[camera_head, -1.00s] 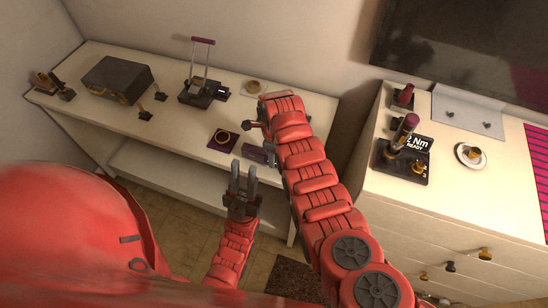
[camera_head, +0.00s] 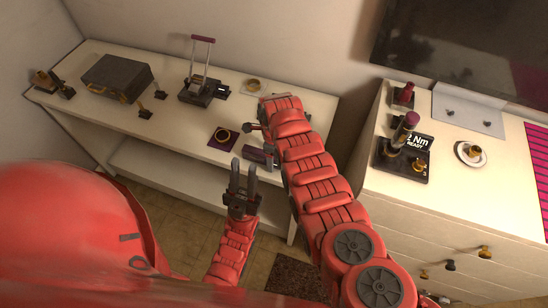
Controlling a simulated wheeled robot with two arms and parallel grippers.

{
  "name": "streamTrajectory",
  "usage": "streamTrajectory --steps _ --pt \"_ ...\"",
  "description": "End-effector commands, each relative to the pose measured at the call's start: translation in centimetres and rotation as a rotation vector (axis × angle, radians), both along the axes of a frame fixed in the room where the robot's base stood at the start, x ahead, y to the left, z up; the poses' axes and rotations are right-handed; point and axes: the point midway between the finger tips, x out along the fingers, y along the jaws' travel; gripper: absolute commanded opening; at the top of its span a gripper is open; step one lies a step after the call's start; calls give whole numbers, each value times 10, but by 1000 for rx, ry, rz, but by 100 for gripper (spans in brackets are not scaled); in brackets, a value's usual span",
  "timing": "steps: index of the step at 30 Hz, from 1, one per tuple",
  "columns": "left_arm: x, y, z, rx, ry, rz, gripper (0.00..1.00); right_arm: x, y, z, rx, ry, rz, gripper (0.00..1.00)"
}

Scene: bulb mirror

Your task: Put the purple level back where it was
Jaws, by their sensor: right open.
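A small purple block, which looks like the level (camera_head: 257,156), lies near the front edge of the white bench, right of a dark purple mat (camera_head: 222,139) with a brass ring on it. My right arm reaches over the bench from the lower right. My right gripper (camera_head: 264,138) is at its end, beside the level, open and mostly hidden by the arm. Whether it touches the level I cannot tell. My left gripper (camera_head: 243,176) is open and empty, in front of the bench edge, with its fingers pointing up.
A black case (camera_head: 117,78), a dark device with a purple-topped handle (camera_head: 203,90) and a small dish (camera_head: 253,86) stand on the bench (camera_head: 180,120). At right, a drawer cabinet (camera_head: 450,200) holds a torque tester (camera_head: 402,160) and a saucer (camera_head: 470,154).

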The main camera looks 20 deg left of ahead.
Motion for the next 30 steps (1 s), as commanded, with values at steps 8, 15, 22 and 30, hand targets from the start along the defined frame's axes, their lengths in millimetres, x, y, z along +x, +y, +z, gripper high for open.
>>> streamTrajectory --steps 8,15,22,30 --pt "0 0 3 0 0 0 28 1 1 11 1 0 -1 67" --pt "0 0 1 0 0 0 28 1 0 38 0 -3 0 67" --pt "0 0 -14 0 0 0 28 2 1 83 4 -6 -1 67" --pt "0 0 -3 0 0 0 28 0 1 122 2 -2 1 67"
